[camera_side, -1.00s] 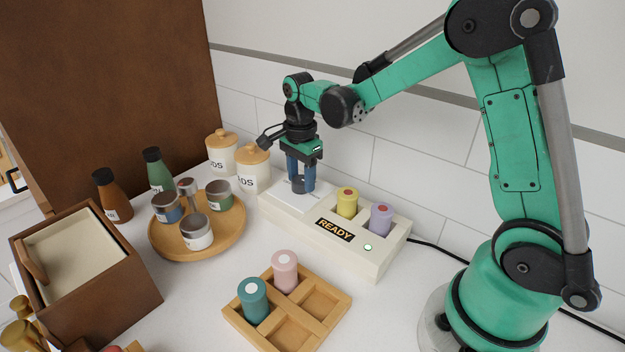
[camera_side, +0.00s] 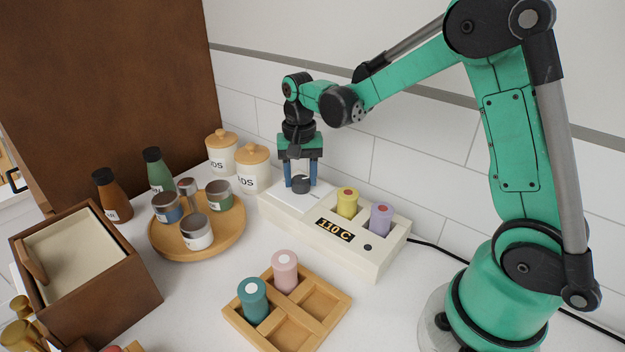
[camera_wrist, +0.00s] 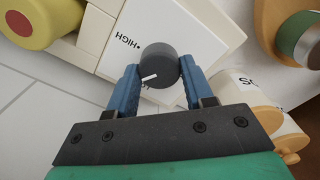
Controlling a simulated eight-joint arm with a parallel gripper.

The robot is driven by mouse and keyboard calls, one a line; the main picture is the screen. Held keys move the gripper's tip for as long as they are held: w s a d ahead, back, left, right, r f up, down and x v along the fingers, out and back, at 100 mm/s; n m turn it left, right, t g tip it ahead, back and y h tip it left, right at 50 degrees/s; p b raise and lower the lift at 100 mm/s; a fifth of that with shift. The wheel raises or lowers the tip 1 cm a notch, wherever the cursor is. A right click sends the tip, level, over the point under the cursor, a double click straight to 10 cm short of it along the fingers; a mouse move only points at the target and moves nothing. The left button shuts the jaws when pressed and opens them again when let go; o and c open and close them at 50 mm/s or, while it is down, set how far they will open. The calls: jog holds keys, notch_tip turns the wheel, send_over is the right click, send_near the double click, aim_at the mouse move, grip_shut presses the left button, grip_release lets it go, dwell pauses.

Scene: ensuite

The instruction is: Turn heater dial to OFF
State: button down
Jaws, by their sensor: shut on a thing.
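The heater (camera_side: 330,236) is a long cream box with a display (camera_side: 334,230) reading "110 C". Its dark grey round dial (camera_side: 301,185) sits on the white plate at the left end. In the wrist view the dial (camera_wrist: 160,66) has a white pointer line, turned away from the "HIGH" mark, toward a small label mostly hidden by the dial and a finger. My gripper (camera_side: 302,180) points down over the dial, its blue fingers on either side of it. In the wrist view my gripper (camera_wrist: 160,78) is shut on the dial.
A yellow cylinder (camera_side: 347,204) and a purple one (camera_side: 381,219) stand in the heater's slots. A wooden rack (camera_side: 318,306) holds teal and pink cylinders in front. A round tray (camera_side: 235,230) with small pots and lidded jars (camera_side: 252,168) stand left of the heater.

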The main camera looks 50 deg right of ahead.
jog(key=n, duration=1.2)
jog(key=shift+a+n, duration=0.1)
jog(key=shift+n, duration=0.3)
jog(key=n, duration=1.1)
jog(key=shift+n, duration=0.4)
jog(key=shift+c, duration=1.7)
grip_release()
